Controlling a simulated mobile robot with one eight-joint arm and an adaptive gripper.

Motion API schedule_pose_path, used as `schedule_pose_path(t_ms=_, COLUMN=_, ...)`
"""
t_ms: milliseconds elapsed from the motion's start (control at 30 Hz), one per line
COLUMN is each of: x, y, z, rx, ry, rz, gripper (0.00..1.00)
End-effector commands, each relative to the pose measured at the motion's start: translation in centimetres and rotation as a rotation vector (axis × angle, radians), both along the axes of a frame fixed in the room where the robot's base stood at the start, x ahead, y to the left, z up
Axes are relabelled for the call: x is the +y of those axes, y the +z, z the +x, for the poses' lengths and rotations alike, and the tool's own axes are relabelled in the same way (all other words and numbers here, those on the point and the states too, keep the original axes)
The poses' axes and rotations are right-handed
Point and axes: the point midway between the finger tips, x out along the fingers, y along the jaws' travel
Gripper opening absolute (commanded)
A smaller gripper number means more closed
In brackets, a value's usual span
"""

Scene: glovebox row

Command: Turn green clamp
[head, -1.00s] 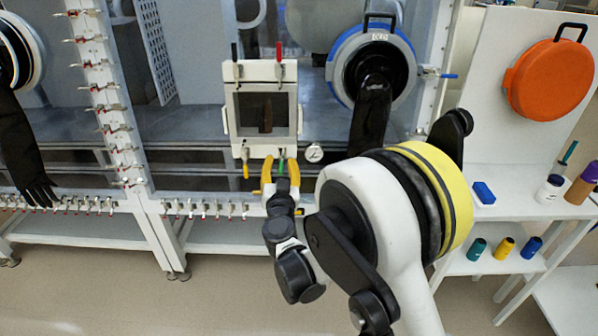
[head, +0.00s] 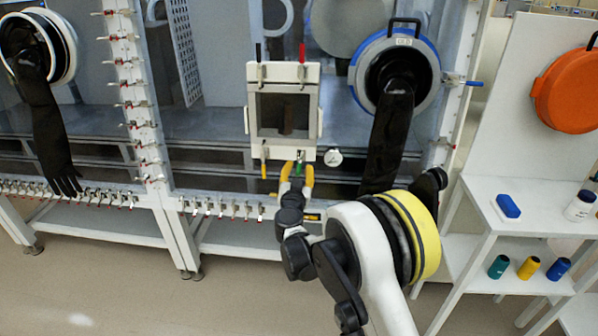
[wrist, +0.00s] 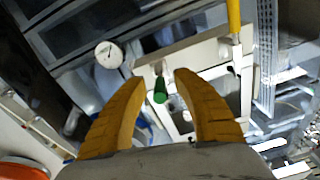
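The green clamp (wrist: 160,92) shows in the wrist view as a short green handle between my two fingertips, with a gap on each side. In the head view the green clamp (head: 299,169) hangs at the lower right of the white window frame (head: 283,154). My gripper (head: 297,172) is open, its yellow fingers on either side of the green handle; in the wrist view my gripper (wrist: 158,82) also shows open and empty. Black, red and yellow clamps (head: 302,52) sit at the frame's other corners.
A round gauge (head: 333,158) is just right of the frame. A black glove (head: 388,135) hangs from a blue-ringed port further right. A white shelf (head: 530,212) with a blue box and bottles stands at the right.

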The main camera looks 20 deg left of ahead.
Motion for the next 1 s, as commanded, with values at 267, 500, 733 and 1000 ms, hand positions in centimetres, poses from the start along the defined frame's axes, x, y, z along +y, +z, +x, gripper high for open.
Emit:
schedule_pose_path(t_ms=267, x=0.03, y=0.05, z=0.21, rx=0.0, ry=0.0, rz=0.0, gripper=0.35)
schedule_pose_path(t_ms=500, x=0.03, y=0.04, z=0.19, rx=0.0, ry=0.0, rz=0.0, gripper=0.0)
schedule_pose_path(t_ms=733, x=0.02, y=-0.11, z=0.18, rx=-0.008, ry=0.0, rz=0.002, gripper=0.0)
schedule_pose_path(t_ms=1000, x=-0.33, y=-0.94, z=0.23, rx=-0.104, ry=-0.001, rz=0.022, gripper=0.0)
